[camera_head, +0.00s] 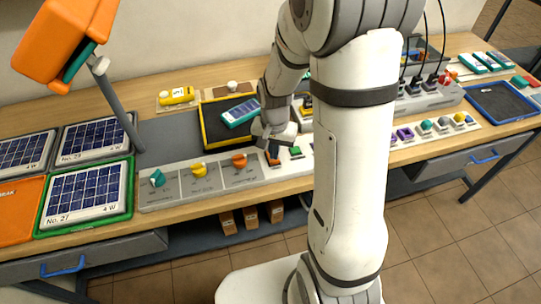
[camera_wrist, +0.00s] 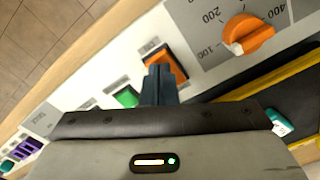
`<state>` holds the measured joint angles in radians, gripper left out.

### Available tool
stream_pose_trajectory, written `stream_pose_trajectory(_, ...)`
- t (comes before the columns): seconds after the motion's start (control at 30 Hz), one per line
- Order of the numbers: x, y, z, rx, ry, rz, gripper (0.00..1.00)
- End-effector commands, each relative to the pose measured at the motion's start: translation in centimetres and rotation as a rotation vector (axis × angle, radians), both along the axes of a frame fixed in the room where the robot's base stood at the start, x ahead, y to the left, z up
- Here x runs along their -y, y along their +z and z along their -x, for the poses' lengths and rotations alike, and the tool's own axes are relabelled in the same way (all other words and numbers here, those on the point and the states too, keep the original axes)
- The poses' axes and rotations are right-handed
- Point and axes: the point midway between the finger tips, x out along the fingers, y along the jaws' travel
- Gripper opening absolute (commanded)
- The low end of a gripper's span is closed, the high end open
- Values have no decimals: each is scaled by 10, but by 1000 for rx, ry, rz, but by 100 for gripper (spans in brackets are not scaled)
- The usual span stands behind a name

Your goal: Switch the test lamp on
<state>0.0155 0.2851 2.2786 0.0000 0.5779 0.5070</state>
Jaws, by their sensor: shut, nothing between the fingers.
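My gripper (camera_wrist: 160,84) is shut and empty, with its fingertips right over or at an orange rocker switch (camera_wrist: 174,66) on the white control strip. The fingers hide part of that switch, and I cannot tell whether they touch it. A green button (camera_wrist: 126,97) sits beside it. In the head view, my gripper (camera_head: 272,142) is down near the strip, by the orange switch (camera_head: 273,157) and the green button (camera_head: 296,152). An orange lamp-like head (camera_head: 62,40) on a grey post (camera_head: 122,105) stands at the upper left; no light from it shows.
A grey panel (camera_head: 170,203) with teal, yellow and orange knobs lies left of the switches. The orange knob (camera_wrist: 248,35) is close to my fingers. Behind is a yellow-rimmed tray (camera_head: 205,128) with a teal device (camera_head: 241,112). Solar panels (camera_head: 85,190) lie at left. Purple buttons (camera_head: 404,134) are further right.

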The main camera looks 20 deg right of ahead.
Motion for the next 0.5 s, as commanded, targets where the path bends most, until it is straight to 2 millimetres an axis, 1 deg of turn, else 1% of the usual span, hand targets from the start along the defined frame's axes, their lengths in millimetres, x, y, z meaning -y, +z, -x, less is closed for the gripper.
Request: stream_pose_trajectory(0.5,0,-9,0,0,0,0,0)
